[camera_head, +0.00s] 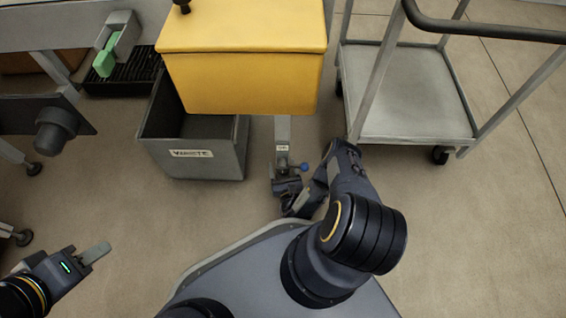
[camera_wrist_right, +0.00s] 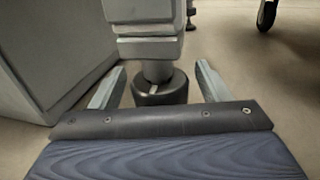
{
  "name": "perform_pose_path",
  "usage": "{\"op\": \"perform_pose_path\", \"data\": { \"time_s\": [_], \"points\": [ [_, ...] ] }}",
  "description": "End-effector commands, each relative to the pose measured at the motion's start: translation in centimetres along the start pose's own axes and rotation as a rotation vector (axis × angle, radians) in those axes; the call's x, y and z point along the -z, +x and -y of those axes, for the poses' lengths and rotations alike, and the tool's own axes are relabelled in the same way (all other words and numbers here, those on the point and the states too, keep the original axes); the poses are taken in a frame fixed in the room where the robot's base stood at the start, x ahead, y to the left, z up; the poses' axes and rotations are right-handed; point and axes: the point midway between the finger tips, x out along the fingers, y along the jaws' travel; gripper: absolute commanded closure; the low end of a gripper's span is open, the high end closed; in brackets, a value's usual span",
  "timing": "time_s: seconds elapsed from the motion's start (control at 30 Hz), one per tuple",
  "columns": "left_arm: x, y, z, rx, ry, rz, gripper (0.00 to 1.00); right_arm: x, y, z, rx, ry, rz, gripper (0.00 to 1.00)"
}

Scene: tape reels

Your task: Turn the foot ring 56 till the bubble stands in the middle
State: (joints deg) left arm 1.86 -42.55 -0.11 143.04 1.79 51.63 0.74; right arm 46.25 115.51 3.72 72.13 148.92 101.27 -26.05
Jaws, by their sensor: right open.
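In the right wrist view a dark round foot ring (camera_wrist_right: 160,92) with a pale mark on its top edge sits at the bottom of a grey leg (camera_wrist_right: 150,48). My right gripper (camera_wrist_right: 160,76) is open, with one finger on each side of the ring and visible gaps beside it. In the head view the leg (camera_head: 282,130) carries a small label too small to read, and my right gripper (camera_head: 284,178) is at its foot. No bubble can be made out. My left gripper (camera_head: 96,252) is at the lower left, away from the leg; its finger gap is unclear.
A yellow box (camera_head: 245,65) hangs over the leg's top. A grey waste bin (camera_head: 212,160) stands close left of the leg. A small blue knob (camera_head: 304,167) is beside the leg. A grey cart (camera_head: 410,95) stands at right. Floor is clear at lower right.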

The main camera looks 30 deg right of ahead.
Motion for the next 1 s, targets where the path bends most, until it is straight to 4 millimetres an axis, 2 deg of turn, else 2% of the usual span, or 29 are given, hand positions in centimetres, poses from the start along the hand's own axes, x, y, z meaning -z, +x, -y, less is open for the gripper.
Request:
{"op": "perform_pose_path", "data": {
  "time_s": [0.17, 0.5, 0.77, 1.0],
  "points": [
    [0.0, 0.0, 0.0, 0.0, 0.0, 0.0, 0.64, 0.01, -0.01, 0.0, 0.0, 0.0, 0.0, 0.32],
    [0.0, 0.0, 0.0, 0.0, 0.0, 0.0, 0.64, 0.01, 0.0, 0.03, 0.0, 0.0, 0.0, 0.75],
    [0.0, 0.0, 0.0, 0.0, 0.0, 0.0, 0.64, 0.02, 0.02, 0.11, -0.027, -0.001, -0.001, 0.75],
    [0.0, 0.0, 0.0, 0.0, 0.0, 0.0, 0.64, 0.01, 0.05, 0.22, -0.149, -0.002, -0.001, 0.75]
  ]
}}
